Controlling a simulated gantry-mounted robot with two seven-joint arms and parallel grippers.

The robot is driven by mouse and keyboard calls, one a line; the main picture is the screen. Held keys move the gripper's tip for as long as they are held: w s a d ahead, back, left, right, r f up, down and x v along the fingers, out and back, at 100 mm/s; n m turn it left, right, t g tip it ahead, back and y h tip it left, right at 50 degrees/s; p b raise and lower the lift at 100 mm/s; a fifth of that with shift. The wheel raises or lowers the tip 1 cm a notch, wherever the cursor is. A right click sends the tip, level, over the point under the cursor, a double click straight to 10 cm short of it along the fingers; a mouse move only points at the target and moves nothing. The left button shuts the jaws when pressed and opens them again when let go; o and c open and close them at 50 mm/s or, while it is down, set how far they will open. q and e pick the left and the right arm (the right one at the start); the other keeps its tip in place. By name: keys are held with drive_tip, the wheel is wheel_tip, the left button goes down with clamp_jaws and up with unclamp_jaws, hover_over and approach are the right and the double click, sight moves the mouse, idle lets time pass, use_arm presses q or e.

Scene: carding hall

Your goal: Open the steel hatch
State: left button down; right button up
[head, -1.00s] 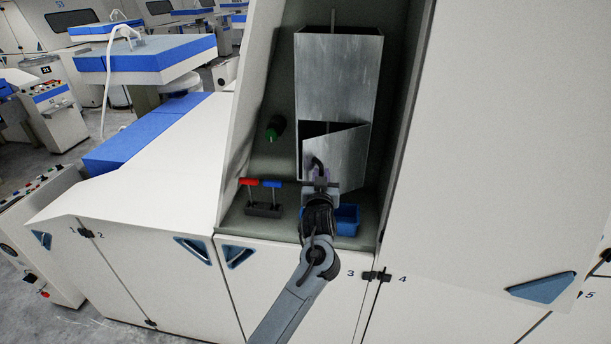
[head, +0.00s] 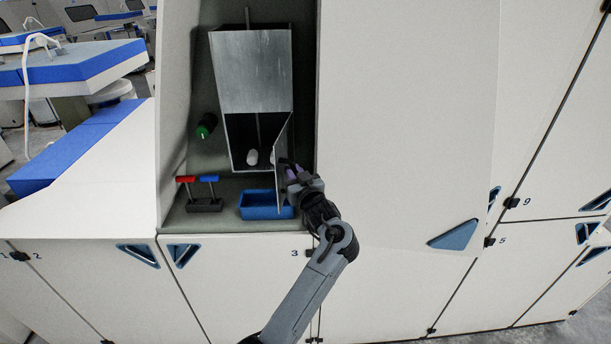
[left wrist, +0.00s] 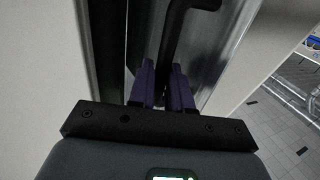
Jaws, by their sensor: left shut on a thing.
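The steel hatch (head: 283,143) is swung out to the right on the front of the steel chute (head: 250,72) and shows nearly edge-on. The chute's lower opening is uncovered, with two whitish rounded objects (head: 252,157) inside at the bottom. My left gripper (head: 289,173) is at the hatch's outer face. In the left wrist view its purple fingers (left wrist: 163,88) are shut on the dark hatch handle (left wrist: 175,35). The exact grip is partly hidden by the fingers. My right gripper is not in view.
Below the chute, a blue bin (head: 258,212) stands in the recess beside a dark stand (head: 205,205) with red and blue handles. The recess's right wall is close to the gripper.

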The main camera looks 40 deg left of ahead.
use_arm(q)
drive_tip(key=shift+w+f, duration=0.1)
drive_tip(key=shift+f, duration=0.35)
drive_tip(key=shift+a, duration=0.1)
drive_tip(key=c, duration=1.3)
unclamp_jaws()
drive_tip(key=shift+a, duration=0.15)
drive_tip(key=shift+c, duration=0.2)
drive_tip(key=shift+o, duration=0.6)
drive_tip(key=shift+w+r, duration=0.15)
drive_tip(key=shift+r, duration=0.2)
drive_tip(key=b+v, duration=0.3)
drive_tip(key=v, duration=0.8)
